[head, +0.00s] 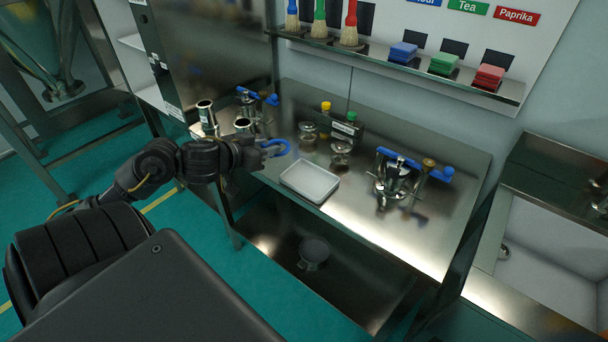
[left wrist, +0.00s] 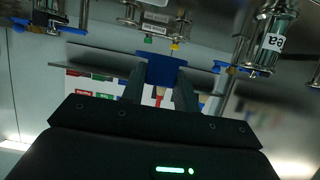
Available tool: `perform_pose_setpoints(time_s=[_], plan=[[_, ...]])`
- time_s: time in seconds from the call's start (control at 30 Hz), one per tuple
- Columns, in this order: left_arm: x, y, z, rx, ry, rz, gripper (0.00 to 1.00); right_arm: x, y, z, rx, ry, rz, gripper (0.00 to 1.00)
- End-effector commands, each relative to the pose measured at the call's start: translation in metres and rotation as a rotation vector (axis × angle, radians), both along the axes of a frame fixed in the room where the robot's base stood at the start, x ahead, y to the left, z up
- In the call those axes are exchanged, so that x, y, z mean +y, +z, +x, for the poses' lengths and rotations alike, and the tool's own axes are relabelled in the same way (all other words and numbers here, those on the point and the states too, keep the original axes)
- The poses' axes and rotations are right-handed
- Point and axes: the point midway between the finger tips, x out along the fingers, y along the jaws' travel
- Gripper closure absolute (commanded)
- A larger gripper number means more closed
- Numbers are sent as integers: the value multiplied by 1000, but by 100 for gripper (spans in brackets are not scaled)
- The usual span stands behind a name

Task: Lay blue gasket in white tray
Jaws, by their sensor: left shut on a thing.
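The blue gasket (head: 277,145) shows in the head view as a curved blue band at the tip of my left gripper (head: 260,152). My left gripper is shut on it and holds it above the left part of the steel table, up and left of the tray. In the left wrist view the blue gasket (left wrist: 163,69) sits between the two fingers of my left gripper (left wrist: 158,84). The white tray (head: 310,181) lies on the table near its front edge and looks empty. My right gripper is not in view.
Metal pipe pieces (head: 206,115) and a blue-handled clamp (head: 250,99) stand behind my gripper. Small metal fittings (head: 341,152) stand behind the tray. A blue-handled assembly (head: 396,177) stands to its right. The table's front right is clear; a sink (head: 548,245) is at far right.

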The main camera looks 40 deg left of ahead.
Motion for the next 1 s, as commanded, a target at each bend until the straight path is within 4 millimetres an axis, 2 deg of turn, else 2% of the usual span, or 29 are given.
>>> perform_pose_setpoints(time_s=[0.17, 0.2, 0.4, 0.7, 0.9, 1.0], plan=[[-40, -19, 26, -8, -1, -7, 91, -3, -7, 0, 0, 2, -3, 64], [-45, -36, 29, -5, 1, -9, 91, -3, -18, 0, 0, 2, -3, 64], [-66, -65, 43, -3, 1, -4, 91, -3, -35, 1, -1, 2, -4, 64], [-74, -74, 47, -2, 0, -1, 91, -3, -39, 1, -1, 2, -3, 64], [-77, -104, 50, 0, 2, -3, 91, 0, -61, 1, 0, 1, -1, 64], [-77, -109, 50, -1, 2, -1, 91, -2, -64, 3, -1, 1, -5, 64]])
